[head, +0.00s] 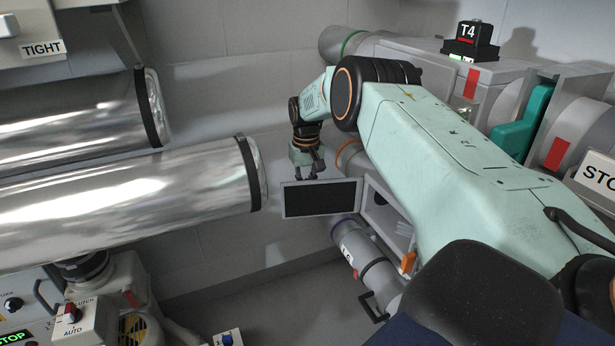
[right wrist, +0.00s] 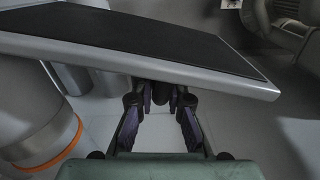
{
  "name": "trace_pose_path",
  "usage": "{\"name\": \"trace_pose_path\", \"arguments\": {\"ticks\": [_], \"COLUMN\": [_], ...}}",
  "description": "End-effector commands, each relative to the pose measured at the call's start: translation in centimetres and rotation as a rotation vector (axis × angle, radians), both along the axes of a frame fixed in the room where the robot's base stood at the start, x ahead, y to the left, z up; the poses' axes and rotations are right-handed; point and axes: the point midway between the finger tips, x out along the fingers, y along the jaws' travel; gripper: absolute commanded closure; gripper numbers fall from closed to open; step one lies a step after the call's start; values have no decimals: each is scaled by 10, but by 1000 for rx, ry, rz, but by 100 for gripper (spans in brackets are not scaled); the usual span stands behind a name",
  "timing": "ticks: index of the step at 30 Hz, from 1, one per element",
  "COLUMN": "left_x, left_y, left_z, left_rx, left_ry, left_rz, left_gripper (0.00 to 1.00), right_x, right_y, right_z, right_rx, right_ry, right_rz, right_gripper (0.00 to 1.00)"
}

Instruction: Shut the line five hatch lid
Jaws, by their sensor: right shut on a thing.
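The hatch lid (head: 320,198) is a flat dark panel in a light grey frame, standing open at the left of a grey hatch box (head: 376,212) in the head view. The box's opening is partly visible; pale things show inside. My right gripper (head: 307,175) reaches down to the lid's top edge. In the right wrist view the lid (right wrist: 150,42) crosses above the fingers and hides part of the tips. My right gripper (right wrist: 163,100) is shut on the lid, around a dark part by its edge. My left gripper is out of view.
A grey pipe (head: 350,252) with a label too small to read surely lies below the box, and an orange piece (head: 408,262) sits on the box's side. Large shiny cylinders (head: 130,205) fill the left. A T4 block (head: 467,42) stands on the back machine.

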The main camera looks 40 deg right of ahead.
Motion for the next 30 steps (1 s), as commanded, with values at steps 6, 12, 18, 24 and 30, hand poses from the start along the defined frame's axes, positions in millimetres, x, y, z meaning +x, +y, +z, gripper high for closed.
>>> {"name": "trace_pose_path", "arguments": {"ticks": [6, 12, 18, 24, 30], "left_x": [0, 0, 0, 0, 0], "left_y": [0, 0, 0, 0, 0], "left_z": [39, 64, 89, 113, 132], "left_rx": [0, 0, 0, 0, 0], "left_ry": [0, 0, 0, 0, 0], "left_rz": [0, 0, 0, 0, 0], "left_gripper": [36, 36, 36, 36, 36], "right_x": [-15, -30, -49, -74, -101], "right_y": [15, 27, 38, 47, 52], "right_z": [5, 5, 4, 4, 3], "right_rx": [3, 2, 3, 4, 4], "right_ry": [4, 4, 4, 4, 3], "right_rz": [136, 270, 424, 608, 797], "right_gripper": [100, 100, 100, 100, 100]}}
